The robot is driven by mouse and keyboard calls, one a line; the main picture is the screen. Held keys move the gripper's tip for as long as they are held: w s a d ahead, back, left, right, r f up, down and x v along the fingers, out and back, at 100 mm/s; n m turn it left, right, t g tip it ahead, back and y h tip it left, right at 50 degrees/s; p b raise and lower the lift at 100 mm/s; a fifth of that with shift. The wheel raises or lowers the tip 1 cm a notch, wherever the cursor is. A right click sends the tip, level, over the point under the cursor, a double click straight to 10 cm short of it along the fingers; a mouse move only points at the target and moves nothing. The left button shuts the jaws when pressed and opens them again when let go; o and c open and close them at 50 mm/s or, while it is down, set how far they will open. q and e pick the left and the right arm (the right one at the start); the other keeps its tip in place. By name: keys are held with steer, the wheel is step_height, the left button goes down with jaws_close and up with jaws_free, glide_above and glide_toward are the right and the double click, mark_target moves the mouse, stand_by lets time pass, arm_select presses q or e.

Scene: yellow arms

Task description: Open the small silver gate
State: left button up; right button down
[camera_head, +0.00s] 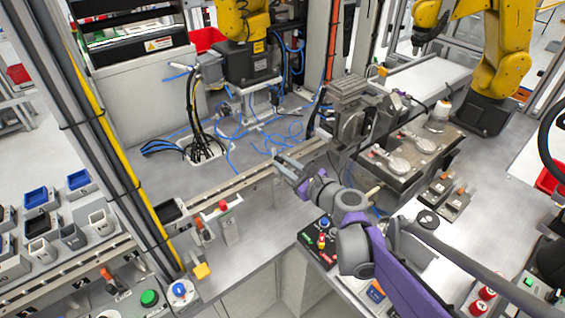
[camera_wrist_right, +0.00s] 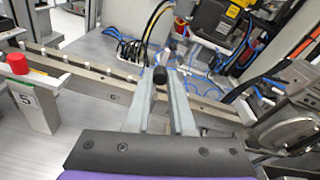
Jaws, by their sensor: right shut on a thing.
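A low silver rail (camera_head: 240,183) with small pegs runs across the grey worktop. It also shows in the right wrist view (camera_wrist_right: 105,82), passing behind the fingers. The small silver gate seems to be part of this rail, but its ends and hinge cannot be made out. My right gripper (camera_head: 284,168) reaches in from the lower right and sits at the rail. In the right wrist view, its grey fingers (camera_wrist_right: 160,76) are closed around a small black knob (camera_wrist_right: 160,78) at the rail. What lies beneath the knob is hidden. My left gripper is not in view.
A red-topped post (camera_head: 223,208) stands left of my gripper. A clamp-like machine (camera_head: 350,115) and a metal fixture with two round plates (camera_head: 405,150) stand right of it. Blue cables (camera_head: 275,130) lie behind the rail.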

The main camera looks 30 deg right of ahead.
steer(key=shift+s+f+t, duration=0.1)
steer(key=shift+t, duration=0.2)
steer(key=c, duration=0.8)
jaws_free()
steer(key=shift+o, duration=0.2)
steer(key=s+r+p, duration=0.1)
steer(key=s, duration=0.9)
steer(key=shift+s+d+p, duration=0.35)
steer(key=shift+d+p, duration=0.05)
steer(key=shift+d, duration=0.05)
